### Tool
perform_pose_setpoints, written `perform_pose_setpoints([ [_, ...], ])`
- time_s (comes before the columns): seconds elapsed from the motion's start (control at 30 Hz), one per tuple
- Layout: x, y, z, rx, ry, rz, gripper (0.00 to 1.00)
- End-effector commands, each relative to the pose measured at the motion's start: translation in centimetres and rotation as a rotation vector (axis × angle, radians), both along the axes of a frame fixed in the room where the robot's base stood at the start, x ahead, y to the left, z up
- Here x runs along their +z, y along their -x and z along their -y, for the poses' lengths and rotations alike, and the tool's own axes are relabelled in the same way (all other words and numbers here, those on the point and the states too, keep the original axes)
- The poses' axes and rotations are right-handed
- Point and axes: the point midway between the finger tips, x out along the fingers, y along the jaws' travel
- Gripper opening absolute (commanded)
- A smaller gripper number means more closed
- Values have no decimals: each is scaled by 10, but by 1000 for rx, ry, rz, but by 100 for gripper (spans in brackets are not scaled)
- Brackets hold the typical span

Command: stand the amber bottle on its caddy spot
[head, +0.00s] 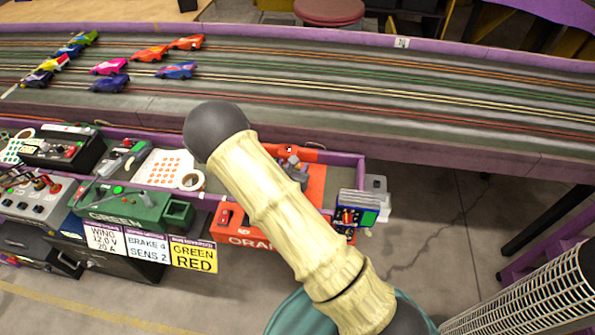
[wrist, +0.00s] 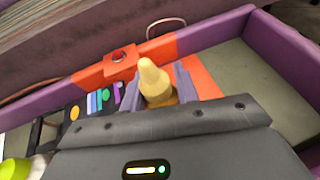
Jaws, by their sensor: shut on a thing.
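The amber bottle (wrist: 153,80) has a pale cream cone-shaped nozzle and an amber body. In the wrist view it stands up between the two grey-purple fingers of my gripper (wrist: 158,92), which is shut on it. Its lower part is hidden by the gripper body. In the head view my pale arm covers the bottle. I cannot make out the caddy or its spot for sure in either view. An orange station (wrist: 200,78) lies just beyond the bottle, and I cannot tell whether the bottle touches anything below.
A purple-edged shelf (head: 345,158) runs along the slot track (head: 330,75). A red button (wrist: 118,56) sits near the bottle. A green box (head: 130,207) and label cards (head: 193,255) are to the left. A bare grey shelf stretch (wrist: 255,90) lies to the right.

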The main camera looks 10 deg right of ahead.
Motion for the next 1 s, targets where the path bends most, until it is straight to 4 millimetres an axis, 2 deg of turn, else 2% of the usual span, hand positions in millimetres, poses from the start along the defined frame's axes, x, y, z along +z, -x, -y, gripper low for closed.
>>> perform_pose_setpoints([
  [0.03, -10, 0, 0, 0, 3, -2, 8],
  [0.13, -19, 0, 0, 0, 1, 0, 8],
  [0.53, -24, 0, 0, 0, 0, 1, 8],
  [0.57, -23, 0, 0, 0, 0, 1, 36],
  [0.63, -22, 0, 0, 0, 0, 1, 50],
  [0.67, -22, 0, 0, 0, 0, 1, 52],
  [1.0, -19, 0, 0, 1, -1, 2, 52],
])
